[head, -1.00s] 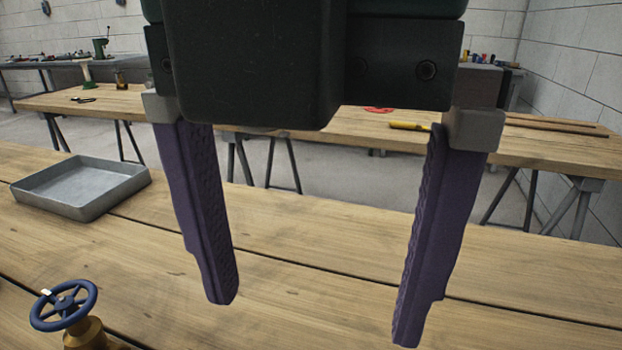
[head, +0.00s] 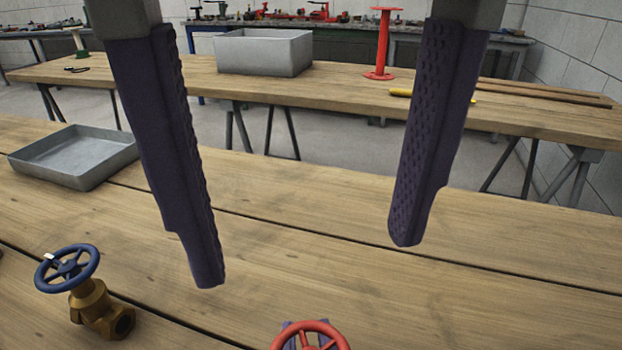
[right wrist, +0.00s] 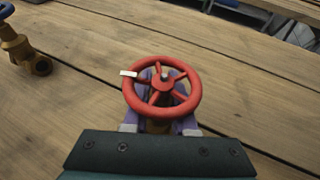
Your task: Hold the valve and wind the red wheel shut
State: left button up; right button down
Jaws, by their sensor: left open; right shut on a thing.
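The red wheel (head: 311,335) shows at the bottom edge of the head view, partly cut off. In the right wrist view the whole red wheel (right wrist: 162,87) shows, with spokes and a small white tag on its left rim. Its brass valve (right wrist: 158,127) is mostly hidden under the wheel. My right gripper (right wrist: 163,76) is shut on the valve body, its purple fingers on either side below the wheel. My left gripper (head: 306,266) is open and empty, its purple fingers wide apart, pointing down, in front of the camera and apart from the wheel.
A brass valve with a blue wheel (head: 66,268) stands at left on the wooden bench (head: 390,310). A shallow grey tray (head: 100,174) lies behind it. A far table holds a grey bin (head: 263,54), a red spool (head: 383,45) and a yellow tool (head: 401,92). Bench right is clear.

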aim_at(312, 348)
pick_arm(q)
notch_tip(312, 348, down, 12)
jog(key=shift+a+r, duration=0.1)
jog(key=shift+r, duration=0.05)
dwell(0.3)
